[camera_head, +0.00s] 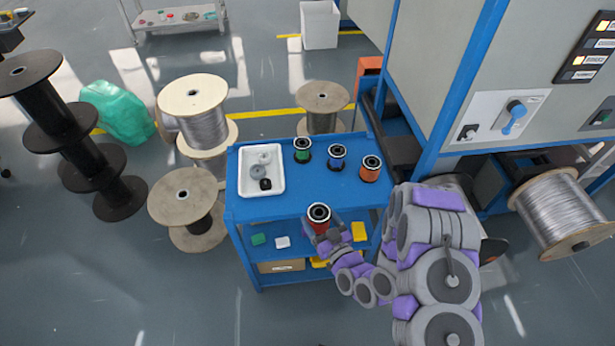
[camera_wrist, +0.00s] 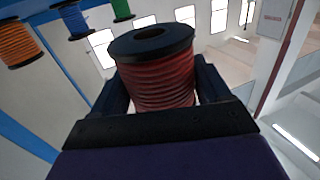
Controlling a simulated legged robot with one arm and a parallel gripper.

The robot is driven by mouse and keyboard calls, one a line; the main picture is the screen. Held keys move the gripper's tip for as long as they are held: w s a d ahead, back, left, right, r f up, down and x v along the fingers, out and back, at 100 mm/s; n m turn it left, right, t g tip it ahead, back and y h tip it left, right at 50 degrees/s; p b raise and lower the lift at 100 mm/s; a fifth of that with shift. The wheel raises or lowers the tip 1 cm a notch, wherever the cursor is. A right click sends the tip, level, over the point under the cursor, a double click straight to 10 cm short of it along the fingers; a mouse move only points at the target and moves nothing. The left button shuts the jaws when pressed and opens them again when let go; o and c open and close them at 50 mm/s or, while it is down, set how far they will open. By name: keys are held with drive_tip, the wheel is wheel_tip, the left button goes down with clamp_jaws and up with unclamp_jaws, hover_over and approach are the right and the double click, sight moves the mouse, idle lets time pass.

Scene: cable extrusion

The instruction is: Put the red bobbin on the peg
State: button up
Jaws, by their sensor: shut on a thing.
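The red bobbin (camera_head: 319,222) has a black rim and is held upright by my gripper (camera_head: 325,232) near the front edge of the blue cart. In the wrist view the red bobbin (camera_wrist: 160,75) sits between the two dark fingers of my gripper (camera_wrist: 162,88), which are shut on its sides. Green (camera_head: 302,150), blue (camera_head: 337,157) and orange (camera_head: 370,168) bobbins stand in a row on the cart top. I cannot make out a peg in either view.
A white tray (camera_head: 243,188) with small parts lies on the left of the blue cart (camera_head: 290,205). The cart top between the tray and the front edge is clear. A machine (camera_head: 480,60) stands at the right. Large spools (camera_head: 185,198) stand left of the cart.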

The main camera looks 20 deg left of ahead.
sight(315, 210)
drive_tip(key=shift+x, duration=1.1)
drive_tip(key=shift+w+a+f, duration=0.2)
drive_tip(key=shift+w+f, duration=0.05)
drive_tip(key=shift+w, duration=0.2)
drive_tip(key=shift+w+a+f, duration=0.2)
drive_tip(key=shift+w+a, duration=0.05)
drive_tip(key=shift+w, duration=0.2)
drive_tip(key=shift+w+a+r, duration=0.2)
drive_tip(key=shift+w, duration=0.25)
drive_tip(key=w+a, duration=0.1)
drive_tip(key=w, duration=0.2)
drive_tip(key=w+a, duration=0.2)
drive_tip(key=w, duration=0.1)
drive_tip(key=w+a+f+b, duration=0.1)
drive_tip(key=w+a, duration=0.1)
drive_tip(key=w, duration=0.1)
drive_tip(key=shift+a, duration=0.25)
drive_tip(key=shift+w+f, duration=0.15)
drive_tip(key=shift+f, duration=0.2)
wheel_tip(315, 210, down, 3)
drive_tip(key=shift+f+b, duration=0.1)
drive_tip(key=shift+b, duration=0.55)
drive_tip(key=o, duration=1.2)
